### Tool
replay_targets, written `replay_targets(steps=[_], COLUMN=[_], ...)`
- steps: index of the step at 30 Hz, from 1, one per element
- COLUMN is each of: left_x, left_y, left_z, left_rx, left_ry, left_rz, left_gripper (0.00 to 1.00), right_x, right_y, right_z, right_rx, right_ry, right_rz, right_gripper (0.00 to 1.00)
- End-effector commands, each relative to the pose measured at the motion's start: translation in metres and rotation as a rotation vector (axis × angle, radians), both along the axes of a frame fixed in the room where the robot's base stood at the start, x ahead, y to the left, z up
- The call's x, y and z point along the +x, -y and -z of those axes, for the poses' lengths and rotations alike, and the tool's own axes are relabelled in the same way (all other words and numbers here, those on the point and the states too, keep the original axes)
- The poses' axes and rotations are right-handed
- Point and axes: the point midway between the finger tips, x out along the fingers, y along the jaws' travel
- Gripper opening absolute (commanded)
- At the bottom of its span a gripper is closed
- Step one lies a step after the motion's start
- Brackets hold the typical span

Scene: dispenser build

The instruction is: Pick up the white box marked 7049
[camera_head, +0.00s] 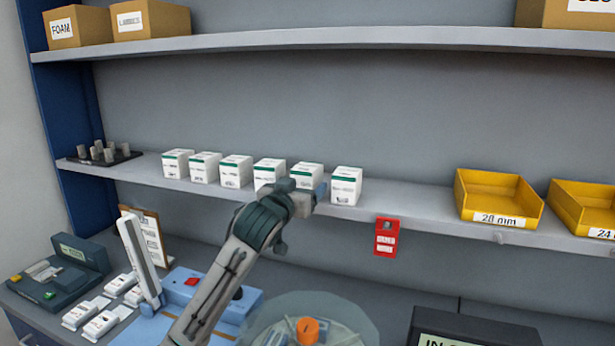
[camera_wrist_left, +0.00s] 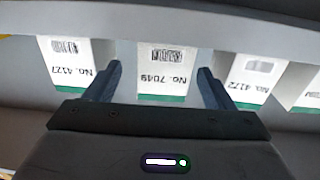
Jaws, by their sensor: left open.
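The white box marked 7049 (camera_wrist_left: 168,68) has a green band and shows upside down between my fingers in the left wrist view. In the head view it appears to be the fifth box from the left (camera_head: 306,172) in a row on the middle shelf, partly hidden by my gripper. My left gripper (camera_head: 308,192) is open in front of it, and its fingers (camera_wrist_left: 160,70) show on either side of the box. I cannot tell whether the fingertips reach past its front face. My right gripper is not in view.
Box 4127 (camera_wrist_left: 82,65) and box 4172 (camera_wrist_left: 248,80) stand close on either side. A red tag (camera_head: 387,237) hangs from the shelf edge (camera_head: 420,215). Yellow bins (camera_head: 498,205) are at the right. A clear round container (camera_head: 305,320) stands below on the bench.

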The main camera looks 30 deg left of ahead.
Motion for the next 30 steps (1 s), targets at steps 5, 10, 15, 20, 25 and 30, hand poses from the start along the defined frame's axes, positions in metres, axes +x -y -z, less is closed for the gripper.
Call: replay_targets(steps=[5, 10, 15, 20, 25, 30], left_x=[0.021, 0.042, 0.048, 0.048, 0.047, 0.047], left_y=[-0.007, -0.012, -0.013, -0.013, -0.014, -0.013], left_z=[-0.01, -0.009, -0.006, -0.006, -0.006, -0.006], left_rx=[-0.001, 0.0, 0.001, 0.001, 0.001, 0.001], left_ry=[-0.002, -0.001, 0.0, 0.001, 0.0, 0.001], left_rz=[-0.001, 0.0, 0.0, 0.0, 0.0, 0.0], left_gripper=[0.76, 0.76, 0.76, 0.74, 0.41, 0.22], right_x=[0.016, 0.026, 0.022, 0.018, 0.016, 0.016], right_y=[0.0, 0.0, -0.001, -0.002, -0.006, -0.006], right_z=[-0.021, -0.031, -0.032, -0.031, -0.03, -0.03], right_rx=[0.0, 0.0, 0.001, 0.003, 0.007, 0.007], right_ry=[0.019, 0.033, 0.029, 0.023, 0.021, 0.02], right_rz=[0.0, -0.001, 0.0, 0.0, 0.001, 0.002], right_gripper=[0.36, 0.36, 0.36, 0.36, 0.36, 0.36])
